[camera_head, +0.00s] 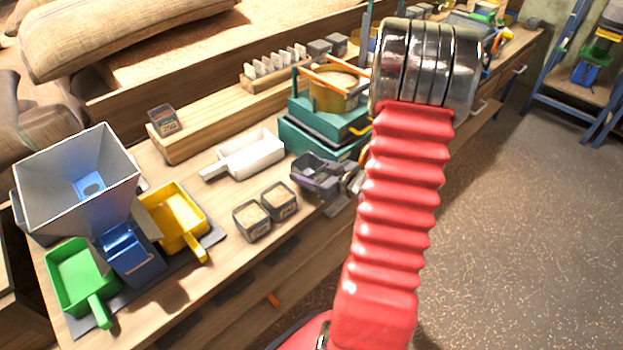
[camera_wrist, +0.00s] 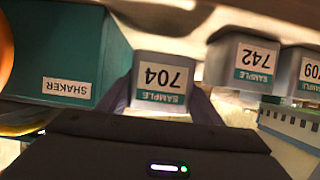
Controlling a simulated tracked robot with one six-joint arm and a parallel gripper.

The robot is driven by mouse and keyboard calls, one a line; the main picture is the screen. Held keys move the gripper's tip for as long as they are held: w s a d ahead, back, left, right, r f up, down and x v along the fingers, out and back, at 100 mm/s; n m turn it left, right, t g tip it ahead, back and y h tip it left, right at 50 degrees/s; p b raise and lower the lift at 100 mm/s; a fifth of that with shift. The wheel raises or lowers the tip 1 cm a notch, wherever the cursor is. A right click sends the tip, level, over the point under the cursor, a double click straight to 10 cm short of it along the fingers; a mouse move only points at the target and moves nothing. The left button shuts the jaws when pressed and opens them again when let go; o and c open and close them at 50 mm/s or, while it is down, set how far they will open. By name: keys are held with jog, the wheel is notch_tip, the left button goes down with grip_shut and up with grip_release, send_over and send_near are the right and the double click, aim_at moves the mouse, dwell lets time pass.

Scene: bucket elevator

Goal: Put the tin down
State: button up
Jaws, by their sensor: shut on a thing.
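The tin labelled SAMPLE 704 (camera_wrist: 164,80) is between the dark fingers of my gripper (camera_wrist: 162,98) in the wrist view, which shows labels upside down. My gripper is shut on it, one finger on each side. In the head view my gripper (camera_head: 316,174) is low over the bench's near side, in front of the teal shaker and to the right of two tins. The tin in it is mostly hidden there. I cannot tell whether its base touches the bench.
Tins 742 (camera_wrist: 242,65) and 709 (camera_wrist: 304,75) stand in a row beside the held tin. The teal shaker (camera_wrist: 65,55) is close on the other side. A white scoop (camera_head: 252,155) lies behind on the wooden bench (camera_head: 225,252). A blue-grey hopper (camera_head: 75,185) stands left.

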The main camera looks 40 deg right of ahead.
jog(key=shift+f, duration=1.9)
jog(key=o, duration=1.3)
jog(key=shift+f, duration=0.1)
jog(key=shift+c, duration=0.2)
jog(key=shift+s+r, duration=0.3)
jog(key=shift+s, duration=0.2)
jog(key=v, duration=1.1)
